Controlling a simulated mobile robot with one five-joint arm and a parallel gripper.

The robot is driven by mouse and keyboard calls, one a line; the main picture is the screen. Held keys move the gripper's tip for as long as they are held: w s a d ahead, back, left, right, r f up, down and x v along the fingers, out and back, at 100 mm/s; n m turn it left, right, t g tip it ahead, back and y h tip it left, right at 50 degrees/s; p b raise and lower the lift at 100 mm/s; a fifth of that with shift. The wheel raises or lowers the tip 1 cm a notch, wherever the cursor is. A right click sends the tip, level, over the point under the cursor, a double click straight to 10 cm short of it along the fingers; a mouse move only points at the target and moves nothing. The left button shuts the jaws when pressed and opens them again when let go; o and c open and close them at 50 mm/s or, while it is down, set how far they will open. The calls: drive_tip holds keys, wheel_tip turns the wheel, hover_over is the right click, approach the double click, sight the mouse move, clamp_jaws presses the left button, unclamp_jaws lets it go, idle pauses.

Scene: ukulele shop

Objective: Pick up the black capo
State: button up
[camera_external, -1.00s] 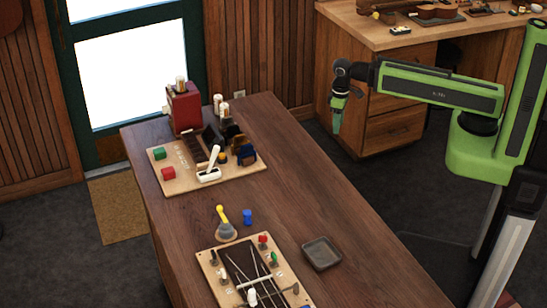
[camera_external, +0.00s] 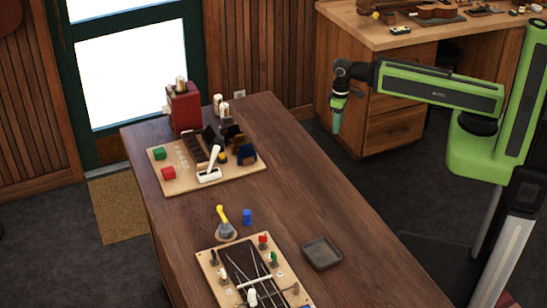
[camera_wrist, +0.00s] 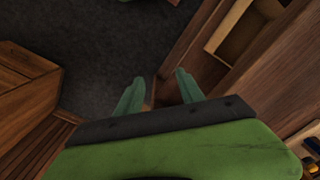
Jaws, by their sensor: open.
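The back board (camera_external: 255,180) on the long table holds several small parts. A black piece (camera_external: 211,134) stands at its back, next to a dark brown one and a blue one. It may be the black capo, but it is too small to tell. My gripper (camera_external: 337,122) hangs off the table's right side, pointing down above the floor, well away from the board. In the wrist view my gripper (camera_wrist: 160,80) shows two green fingers apart with nothing between them. No capo shows in the wrist view.
The long table (camera_external: 300,180) has free room at its middle right. A dark square tray (camera_external: 321,253), a yellow-handled tool (camera_external: 221,216), a blue piece (camera_external: 247,217) and a front board (camera_external: 208,257) are on it. A wooden workbench (camera_external: 390,95) stands behind my arm.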

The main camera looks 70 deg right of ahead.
drive_tip(key=shift+c, duration=0.4)
drive_tip(key=w+a+r+n+t+p, duration=0.1)
drive_tip(key=w+a+r+n+p, duration=0.1)
drive_tip(key=w, duration=0.4)
drive_tip(key=w+a+r+n+y+p, duration=0.1)
drive_tip(key=w+a+r+n+p, duration=0.1)
drive_tip(key=w, duration=0.4)
drive_tip(key=w+a+r+n+t+p, duration=0.1)
drive_tip(key=w+a+r+n+p, duration=0.1)
drive_tip(key=w, duration=0.3)
drive_tip(key=shift+w+r+t+y, duration=0.3)
drive_tip(key=shift+w+r+y, duration=0.1)
drive_tip(key=w+a+r+n+t+y+p, duration=0.1)
drive_tip(key=w+a+r+n+p, duration=0.1)
drive_tip(key=w+a+r+p, duration=0.5)
drive_tip(key=n+p, duration=0.1)
drive_tip(key=p, duration=0.5)
approach(234, 134)
drive_tip(key=w+f+b, duration=0.1)
drive_tip(key=b, duration=0.5)
drive_tip(key=w+f+b, duration=0.1)
drive_tip(key=b, duration=0.4)
drive_tip(key=shift+d+f+y+b, duration=0.25)
drive_tip(key=shift+d+y+b, duration=0.05)
drive_tip(key=shift+d+b, duration=0.1)
drive_tip(key=shift+w+a+f, duration=0.1)
drive_tip(key=shift+a+f, duration=0.05)
drive_tip(key=shift+a, duration=0.1)
